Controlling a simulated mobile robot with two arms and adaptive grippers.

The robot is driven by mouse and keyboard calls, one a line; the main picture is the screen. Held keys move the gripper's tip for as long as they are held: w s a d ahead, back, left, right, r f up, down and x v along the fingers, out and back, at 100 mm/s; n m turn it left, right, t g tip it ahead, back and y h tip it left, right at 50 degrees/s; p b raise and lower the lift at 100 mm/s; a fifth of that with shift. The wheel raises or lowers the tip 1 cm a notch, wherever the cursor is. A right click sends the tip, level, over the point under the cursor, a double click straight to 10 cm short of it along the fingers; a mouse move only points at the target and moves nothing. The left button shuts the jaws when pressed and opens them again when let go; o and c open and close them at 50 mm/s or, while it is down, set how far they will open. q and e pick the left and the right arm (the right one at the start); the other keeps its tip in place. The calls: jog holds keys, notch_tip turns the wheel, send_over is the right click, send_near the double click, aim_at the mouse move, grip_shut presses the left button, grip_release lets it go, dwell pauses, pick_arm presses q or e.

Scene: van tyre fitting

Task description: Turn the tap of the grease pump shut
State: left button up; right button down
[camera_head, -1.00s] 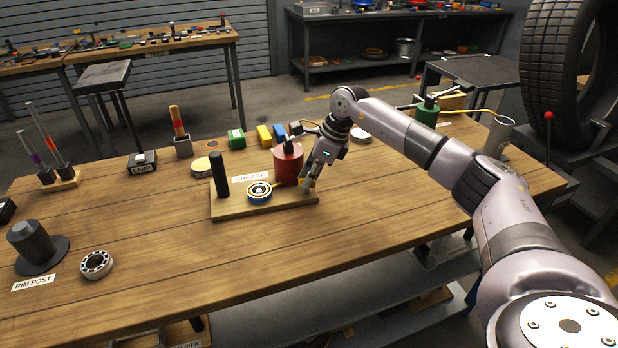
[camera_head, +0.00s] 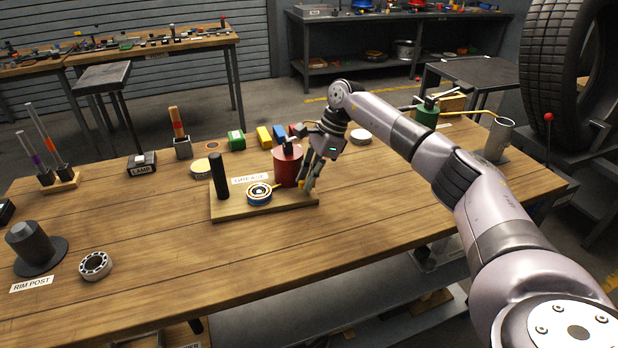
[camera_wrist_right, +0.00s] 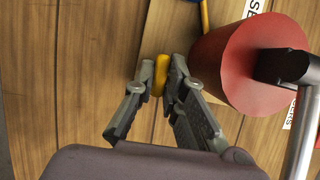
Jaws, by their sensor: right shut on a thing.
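The grease pump is a red cylinder (camera_head: 288,168) with a black top, standing on a wooden board (camera_head: 238,211) by the GREASE label. It also shows in the right wrist view (camera_wrist_right: 225,65). Its yellow tap handle (camera_wrist_right: 161,72) sits beside the cylinder, low over the board. My right gripper (camera_wrist_right: 158,77) is shut on this tap handle, one finger on each side of it. In the head view the fingers of my right gripper (camera_head: 306,184) point down at the pump's right side and hide most of the tap. My left gripper is not in view.
A blue-rimmed bearing (camera_head: 259,194) lies on the board in front of the pump, and a black post (camera_head: 218,177) stands at its left. Coloured boxes (camera_head: 264,135) stand behind. The bench front right of the board is clear.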

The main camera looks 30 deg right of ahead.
jog(key=c, duration=1.6)
grip_release()
jog(key=shift+c, duration=0.2)
jog(key=shift+r, duration=0.1)
jog(key=v, duration=1.1)
jog(key=shift+r, duration=0.4)
jog(key=shift+d, duration=0.15)
